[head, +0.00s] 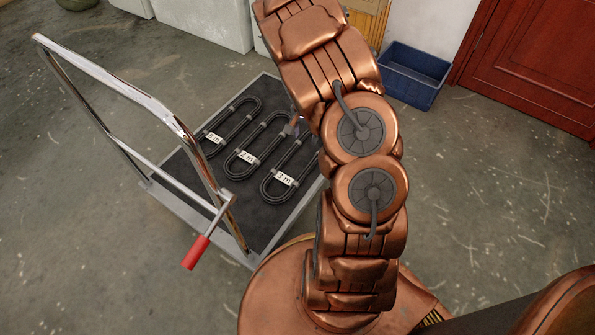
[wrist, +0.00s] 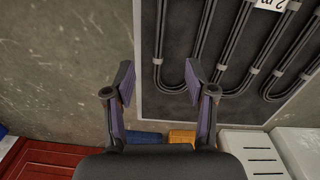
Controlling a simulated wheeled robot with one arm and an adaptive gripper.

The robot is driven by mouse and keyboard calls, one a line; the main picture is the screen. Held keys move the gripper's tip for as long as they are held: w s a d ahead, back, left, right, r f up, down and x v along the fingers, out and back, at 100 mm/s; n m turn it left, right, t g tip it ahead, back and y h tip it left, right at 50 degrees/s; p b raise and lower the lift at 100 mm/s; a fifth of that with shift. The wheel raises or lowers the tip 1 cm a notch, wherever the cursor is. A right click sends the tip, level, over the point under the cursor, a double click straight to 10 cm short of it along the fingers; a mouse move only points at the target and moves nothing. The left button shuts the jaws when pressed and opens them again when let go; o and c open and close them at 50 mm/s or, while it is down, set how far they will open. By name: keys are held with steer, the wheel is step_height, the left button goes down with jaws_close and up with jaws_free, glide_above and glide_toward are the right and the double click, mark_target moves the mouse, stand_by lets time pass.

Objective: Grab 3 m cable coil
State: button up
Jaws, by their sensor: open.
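The 3 m cable coil (head: 285,179) is a black elongated loop with a white label, lying flat on the dark bed of the cart, nearest my arm. My arm hides its far end in the head view. In the wrist view, the leftmost coil (wrist: 158,48) matches it; its label is out of frame. My gripper (wrist: 160,75) is open and empty, over the rounded end of that coil. One coil strand shows between the fingers and the right finger overlaps the loop. Height above it cannot be told. In the head view my arm mostly hides the gripper.
The 2 m coil (head: 246,156) and another coil (head: 213,137) lie alongside on the cart bed (head: 256,234). The cart's metal handle (head: 150,100) rises at the left. A blue bin (head: 415,75) and red door (head: 530,60) stand at the back right. Floor around is clear.

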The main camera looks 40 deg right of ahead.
steer(key=m+b, duration=0.1)
steer(key=b, duration=0.3)
glide_above(308, 167)
steer(key=f, duration=0.8)
steer(key=d+f, duration=0.1)
steer(key=f, duration=0.4)
steer(key=shift+w, duration=0.25)
steer(key=shift+s+a+f+b, duration=0.15)
steer(key=shift+f+b, duration=0.45)
steer(key=shift+f, duration=0.6)
steer(key=shift+w+a+f+b, duration=0.15)
steer(key=shift+f+b, duration=0.5)
steer(key=shift+f, duration=0.6)
steer(key=shift+s+a+f+b, duration=0.15)
steer(key=shift+f+b, duration=0.45)
steer(key=shift+f, duration=0.6)
jaws_close()
